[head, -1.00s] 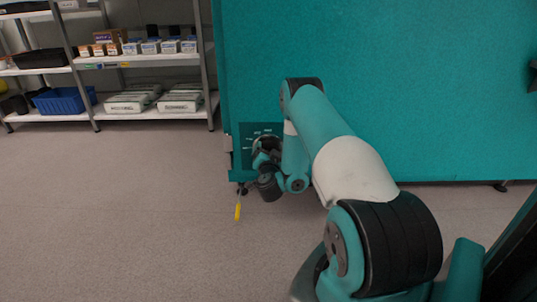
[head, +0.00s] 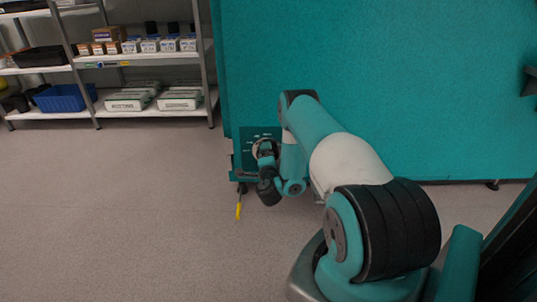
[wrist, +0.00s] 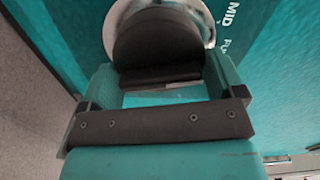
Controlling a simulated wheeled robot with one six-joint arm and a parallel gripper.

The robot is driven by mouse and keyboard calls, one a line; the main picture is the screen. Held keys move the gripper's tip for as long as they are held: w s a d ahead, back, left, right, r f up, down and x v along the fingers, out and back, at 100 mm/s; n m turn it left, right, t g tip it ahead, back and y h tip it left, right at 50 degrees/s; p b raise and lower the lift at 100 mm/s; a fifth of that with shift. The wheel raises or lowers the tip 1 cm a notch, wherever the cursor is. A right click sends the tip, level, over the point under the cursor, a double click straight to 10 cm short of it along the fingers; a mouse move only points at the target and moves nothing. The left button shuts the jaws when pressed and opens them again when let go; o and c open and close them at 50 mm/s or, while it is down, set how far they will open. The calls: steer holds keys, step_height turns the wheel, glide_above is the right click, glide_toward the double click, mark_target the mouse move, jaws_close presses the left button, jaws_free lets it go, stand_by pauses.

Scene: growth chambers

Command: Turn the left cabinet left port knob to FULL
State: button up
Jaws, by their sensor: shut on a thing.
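The teal cabinet (head: 370,90) fills the right half of the head view. A dark panel with small white marks (head: 262,132) is low at its left end. My gripper (head: 266,158) is at this panel, partly hiding it. In the wrist view the port knob (wrist: 155,35) is a dark round piece with a bar, inside a silver ring (wrist: 206,18). My gripper (wrist: 160,80) is shut on the knob, one teal finger on each side. The label MID (wrist: 232,14) and a cut-off label starting FU show right of the ring. Which way the knob points is unclear.
A yellow-handled tool or tag (head: 238,211) hangs just below the panel's left side, near the floor. Metal shelves (head: 140,58) with boxes and a blue bin (head: 62,98) stand at the back left. The floor (head: 120,200) between is clear.

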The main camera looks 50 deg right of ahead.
steer(key=shift+s+d+m+p, duration=0.1)
steer(key=shift+m+p, duration=0.35)
steer(key=shift+m, duration=0.85)
steer(key=shift+f, duration=0.1)
steer(key=o, duration=0.7)
steer(key=shift+c, duration=0.2)
steer(key=p+v, duration=1.7)
steer(key=p, duration=0.7)
steer(key=shift+a, duration=0.25)
steer(key=shift+s, duration=0.1)
